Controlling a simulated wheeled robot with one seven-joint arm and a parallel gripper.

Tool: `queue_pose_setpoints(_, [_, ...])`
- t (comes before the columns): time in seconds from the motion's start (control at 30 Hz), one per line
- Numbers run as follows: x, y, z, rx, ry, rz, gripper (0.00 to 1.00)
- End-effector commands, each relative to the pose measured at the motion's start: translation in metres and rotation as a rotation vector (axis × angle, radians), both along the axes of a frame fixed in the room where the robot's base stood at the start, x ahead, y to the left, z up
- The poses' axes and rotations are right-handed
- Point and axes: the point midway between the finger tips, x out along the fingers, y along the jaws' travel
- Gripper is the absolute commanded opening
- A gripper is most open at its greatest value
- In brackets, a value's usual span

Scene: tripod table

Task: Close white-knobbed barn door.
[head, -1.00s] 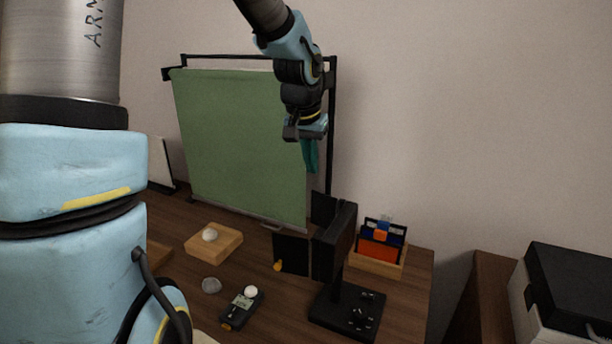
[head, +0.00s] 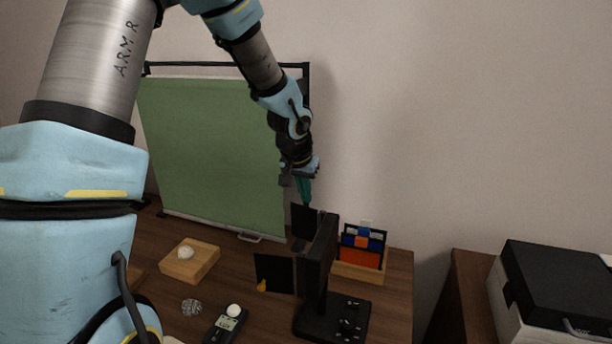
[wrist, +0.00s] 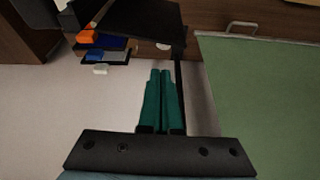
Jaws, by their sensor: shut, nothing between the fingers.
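A black panel lamp (head: 316,262) stands on a black base with knobs. One flat black barn door (head: 274,274) with an orange-yellow knob (head: 261,285) swings out on its left side. Another black barn door (head: 304,222) stands out at its far side, and I see no knob on it in the head view. In the wrist view a black panel (wrist: 140,20) has a small white round spot (wrist: 163,46) at its edge, perhaps the white knob. My gripper (head: 306,203) is shut and empty, teal fingers pointing down just above the far door; they show together in the wrist view (wrist: 160,72).
A green backdrop (head: 215,150) on a black frame stands behind, left of my gripper. A wooden holder (head: 358,270) with coloured cards is right of the lamp. A wooden block (head: 190,262) with a white ball and a meter (head: 226,322) lie left. A printer (head: 560,290) stands far right.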

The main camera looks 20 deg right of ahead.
Motion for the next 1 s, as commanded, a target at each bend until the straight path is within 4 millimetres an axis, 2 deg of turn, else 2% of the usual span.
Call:
queue_pose_setpoints(0.1, [-0.01,0.009,0.0,0.001,-0.001,-0.002,0.0])
queue_pose_setpoints(0.27, [-0.015,0.015,-0.003,0.0,-0.001,-0.001,0.0])
queue_pose_setpoints(1.0, [-0.017,0.019,-0.005,0.0,-0.001,0.061,0.0])
